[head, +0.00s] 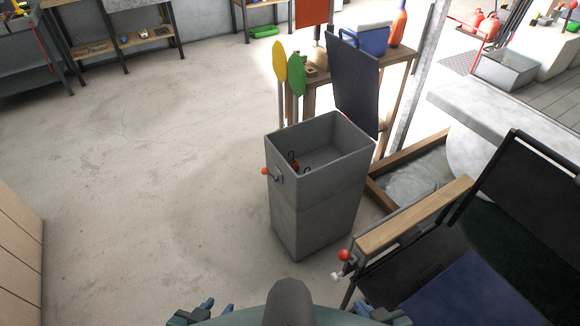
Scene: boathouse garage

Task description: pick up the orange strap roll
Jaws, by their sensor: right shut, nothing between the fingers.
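A small orange-red item with dark hook-like wires (295,166) lies low inside the tall grey bin (318,205). It may be the orange strap roll, but the bin's walls hide part of it and it is too small to be sure. My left gripper (200,312) shows only in part at the bottom edge, left of centre; I cannot tell whether it is open. My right gripper (382,315) shows in part at the bottom edge, right of centre, and is shut and empty. Both are apart from the bin, on the near side of it.
A dark folding chair (420,265) with a wooden armrest stands close at the right. Yellow (280,62) and green (297,75) paddles stand behind the bin, beside a wooden table (395,62) with a blue cooler (368,40). The floor at the left is clear.

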